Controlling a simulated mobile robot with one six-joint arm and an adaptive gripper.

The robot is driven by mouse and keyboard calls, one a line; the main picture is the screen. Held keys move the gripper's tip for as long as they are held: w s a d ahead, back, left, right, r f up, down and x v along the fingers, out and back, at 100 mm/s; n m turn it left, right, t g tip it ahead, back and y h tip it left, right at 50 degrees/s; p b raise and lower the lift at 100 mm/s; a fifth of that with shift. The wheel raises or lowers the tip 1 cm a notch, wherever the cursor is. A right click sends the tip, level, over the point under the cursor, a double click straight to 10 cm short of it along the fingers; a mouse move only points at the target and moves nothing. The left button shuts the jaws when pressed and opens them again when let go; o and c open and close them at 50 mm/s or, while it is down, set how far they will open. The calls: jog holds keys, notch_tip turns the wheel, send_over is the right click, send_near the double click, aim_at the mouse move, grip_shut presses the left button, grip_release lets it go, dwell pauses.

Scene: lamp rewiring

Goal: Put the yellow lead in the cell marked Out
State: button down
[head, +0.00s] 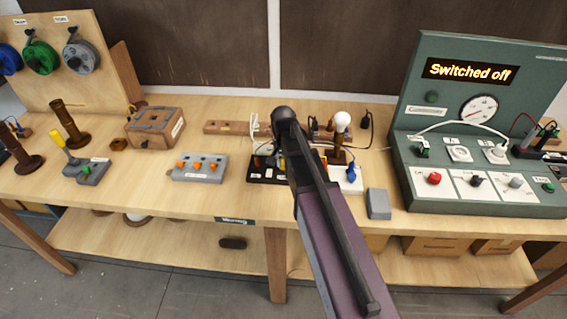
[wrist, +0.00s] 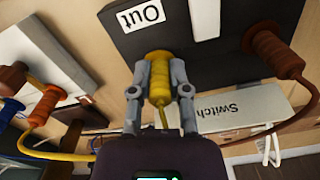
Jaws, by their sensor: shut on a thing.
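In the wrist view my gripper (wrist: 160,88) is shut on the yellow plug of the yellow lead (wrist: 158,75). The plug's far end meets the dark block (wrist: 190,40) beside the white label Out (wrist: 140,15). I cannot tell whether it is seated in the cell or only touching it. A thin yellow wire trails from the plug. In the head view the dark block (head: 262,176) is partly covered by my arm, and the gripper is hidden there.
A red-brown plug (wrist: 268,50) stands on the same block, right of the gripper. A white plate marked Switch (wrist: 225,108) lies close by. An orange-brown plug (wrist: 45,105) is at left. The lamp bulb (head: 342,120) and green panel (head: 480,110) stand right of my arm.

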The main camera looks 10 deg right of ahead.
jog(key=c, duration=0.5)
grip_release()
